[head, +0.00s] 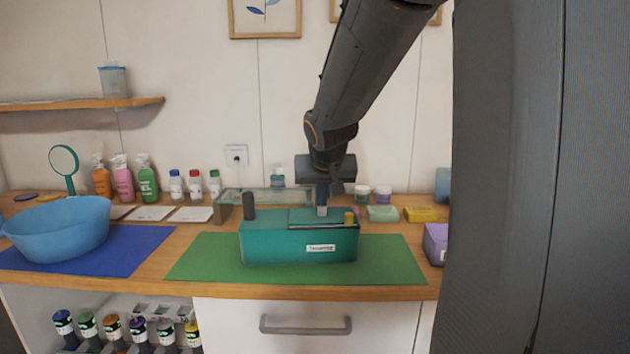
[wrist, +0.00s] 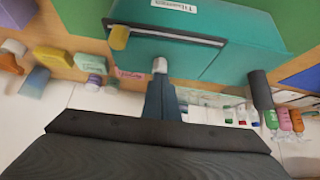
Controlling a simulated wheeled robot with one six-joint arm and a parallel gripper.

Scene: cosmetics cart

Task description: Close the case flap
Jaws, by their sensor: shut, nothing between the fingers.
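The teal case (head: 283,247) stands on a green mat with a white label on its front. Its flap (wrist: 190,55) is the teal panel on top, nearly level. A narrow dark gap with a pale edge shows along the flap's front side. My gripper (head: 322,211) is shut and empty, pointing down at the flap's top. In the wrist view its fingertips (wrist: 160,66) overlap the flap near its rear edge; I cannot tell whether they touch it. A yellow knob (head: 349,218) is at the right end of the gap.
A dark upright cylinder (head: 249,206) is at the case's left end. A clear box (head: 262,197) stands behind the case. Yellow (head: 421,214) and green (head: 382,213) blocks lie behind right, a purple box (head: 436,243) at right. The green mat (head: 205,262) is free left of the case.

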